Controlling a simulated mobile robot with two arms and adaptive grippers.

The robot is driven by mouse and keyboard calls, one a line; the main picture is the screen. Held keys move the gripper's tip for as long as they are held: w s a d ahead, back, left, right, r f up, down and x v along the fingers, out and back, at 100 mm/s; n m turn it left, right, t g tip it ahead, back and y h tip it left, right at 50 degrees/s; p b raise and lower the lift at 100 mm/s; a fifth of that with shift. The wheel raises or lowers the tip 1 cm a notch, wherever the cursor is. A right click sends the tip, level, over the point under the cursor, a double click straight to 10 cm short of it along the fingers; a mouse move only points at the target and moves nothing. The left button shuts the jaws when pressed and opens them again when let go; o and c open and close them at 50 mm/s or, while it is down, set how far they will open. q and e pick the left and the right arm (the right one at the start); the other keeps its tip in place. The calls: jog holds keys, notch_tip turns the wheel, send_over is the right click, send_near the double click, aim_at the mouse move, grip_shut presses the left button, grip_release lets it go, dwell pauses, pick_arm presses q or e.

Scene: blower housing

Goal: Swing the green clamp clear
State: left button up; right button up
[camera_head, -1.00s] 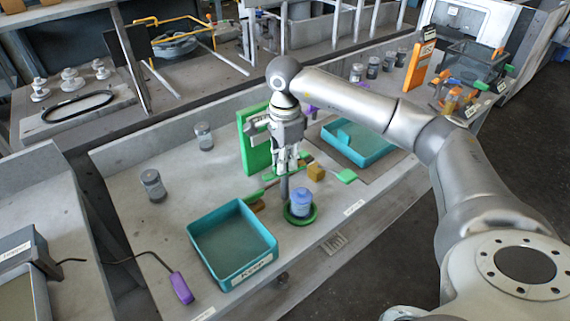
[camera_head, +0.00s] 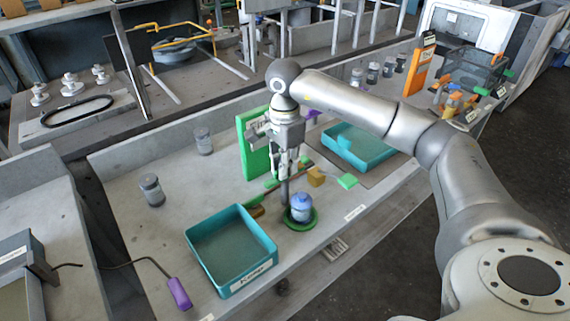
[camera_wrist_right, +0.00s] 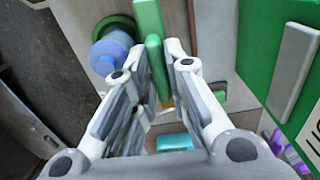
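The green clamp shows as a long green bar (camera_wrist_right: 154,65) in the right wrist view, running between the fingers of my right gripper (camera_wrist_right: 160,60). In the head view the right gripper (camera_head: 287,176) points straight down at the clamp area, beside a dark upright post. Its fingers hide much of the clamp there. I cannot tell whether they press on the bar. My left gripper is out of view.
A teal tray (camera_head: 273,247) stands at the bench's front left, another teal tray (camera_head: 385,157) behind right. A green upright panel (camera_head: 249,150) is close behind the gripper. An orange block (camera_head: 316,177) and green piece (camera_head: 348,181) lie to its right.

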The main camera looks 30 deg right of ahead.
jog(key=shift+o, duration=1.3)
notch_tip(320, 180, up, 12)
jog(key=shift+s+f, duration=0.1)
